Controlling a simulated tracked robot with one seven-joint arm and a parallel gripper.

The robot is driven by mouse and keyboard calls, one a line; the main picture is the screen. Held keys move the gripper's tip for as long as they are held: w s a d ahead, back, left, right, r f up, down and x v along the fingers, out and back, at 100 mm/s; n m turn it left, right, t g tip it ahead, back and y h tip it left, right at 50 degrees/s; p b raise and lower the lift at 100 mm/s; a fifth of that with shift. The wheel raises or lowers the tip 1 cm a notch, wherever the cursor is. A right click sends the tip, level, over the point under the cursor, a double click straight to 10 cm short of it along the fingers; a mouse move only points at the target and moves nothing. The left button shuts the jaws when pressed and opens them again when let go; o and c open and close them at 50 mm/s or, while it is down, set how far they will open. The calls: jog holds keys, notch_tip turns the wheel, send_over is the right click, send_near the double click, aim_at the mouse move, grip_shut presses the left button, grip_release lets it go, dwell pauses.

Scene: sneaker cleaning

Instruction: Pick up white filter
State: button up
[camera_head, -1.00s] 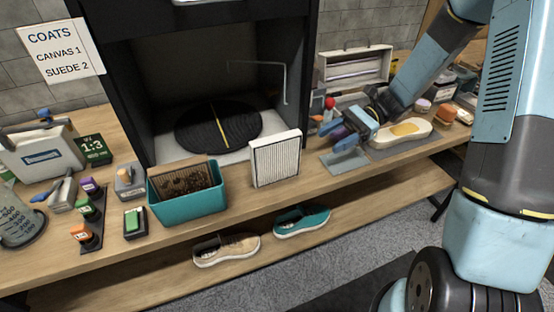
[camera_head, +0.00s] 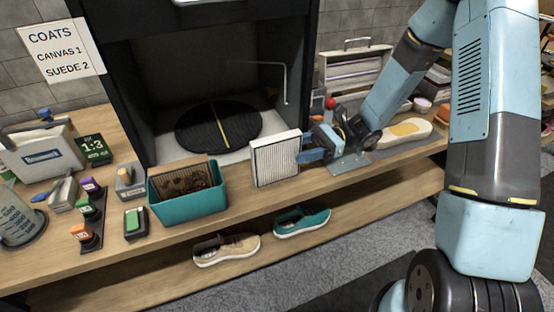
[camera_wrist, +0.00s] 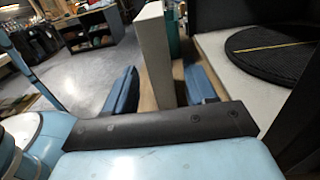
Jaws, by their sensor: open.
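The white filter (camera_head: 275,160), a pleated panel in a white frame, stands upright on the bench in front of the dark booth, just right of the teal bin. My gripper (camera_head: 305,150) is at the filter's right edge in the head view. In the wrist view my gripper (camera_wrist: 160,90) is open, with one blue finger on each side of the filter (camera_wrist: 155,55), which stands edge-on between them. A gap shows between the filter and each finger there.
The teal bin (camera_head: 188,205) with a dirty filter in it stands close to the left. The booth with its black turntable (camera_head: 218,127) is behind. A grey plate (camera_head: 347,163) and an insole-like sole (camera_head: 403,132) lie to the right. Shoes (camera_head: 302,221) rest on the lower shelf.

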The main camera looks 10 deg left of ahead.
aim_at(281, 153)
jog(key=shift+x, duration=2.85)
jog(key=shift+w+a+r, duration=0.1)
jog(key=shift+w, duration=0.05)
grip_shut()
